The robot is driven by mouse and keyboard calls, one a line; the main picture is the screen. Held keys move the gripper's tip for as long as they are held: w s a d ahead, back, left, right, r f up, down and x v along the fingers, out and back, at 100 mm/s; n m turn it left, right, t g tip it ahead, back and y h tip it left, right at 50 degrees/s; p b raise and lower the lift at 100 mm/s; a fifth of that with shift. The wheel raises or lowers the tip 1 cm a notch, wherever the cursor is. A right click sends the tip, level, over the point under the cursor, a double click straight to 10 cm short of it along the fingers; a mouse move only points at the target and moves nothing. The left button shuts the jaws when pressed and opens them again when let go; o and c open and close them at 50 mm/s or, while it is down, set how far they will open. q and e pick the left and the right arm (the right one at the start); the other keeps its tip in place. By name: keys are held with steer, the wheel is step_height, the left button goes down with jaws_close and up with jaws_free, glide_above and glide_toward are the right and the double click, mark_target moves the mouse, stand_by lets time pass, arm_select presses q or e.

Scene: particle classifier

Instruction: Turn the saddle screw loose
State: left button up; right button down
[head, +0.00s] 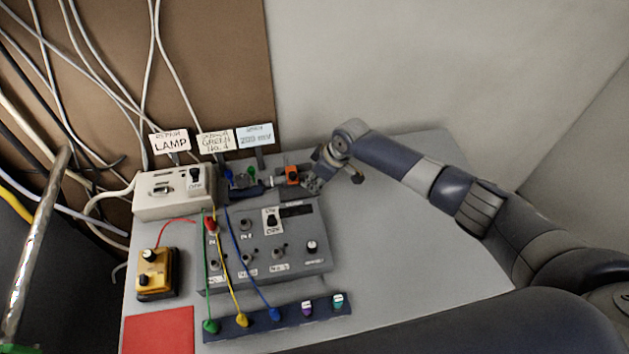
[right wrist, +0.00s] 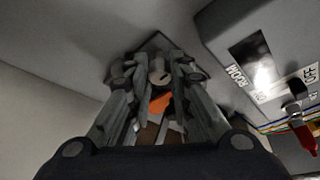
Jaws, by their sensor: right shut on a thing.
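The saddle screw (right wrist: 158,76) shows in the right wrist view as a pale round head with a dark slot. It is between the fingertips of my right gripper (right wrist: 156,72), which is shut on it. An orange block (right wrist: 160,103) shows just behind it between the fingers. In the head view the orange block (head: 292,175) stands at the back of the table, and my right gripper (head: 314,181) is against its right side. The screw is hidden by the gripper there. My left gripper is not in view.
A grey control box (head: 290,255) with knobs and switches lies just in front of the gripper. A beige lamp box (head: 172,205) stands at the left, with label cards behind. Coloured cables run to a dark socket strip (head: 325,312). The right of the table (head: 400,240) is clear.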

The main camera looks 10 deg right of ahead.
steer(key=n+g+b, duration=0.1)
steer(key=n+b, duration=0.3)
steer(key=b, duration=0.1)
steer(key=n+g+b, duration=0.2)
steer(key=n+b, duration=0.2)
steer(key=b, duration=0.1)
steer(key=w+n+g+b, duration=0.1)
steer(key=n+b, duration=0.3)
steer(key=b, duration=0.2)
steer(key=shift+f+y, duration=0.25)
steer(key=shift+y, duration=0.15)
steer(key=shift+r+n+g+b, duration=0.15)
steer(key=shift+n+g+b, duration=0.45)
steer(key=shift+n+b, duration=0.5)
steer(key=c, duration=1.4)
jaws_free()
steer(key=shift+c, duration=0.2)
steer(key=shift+r, duration=0.1)
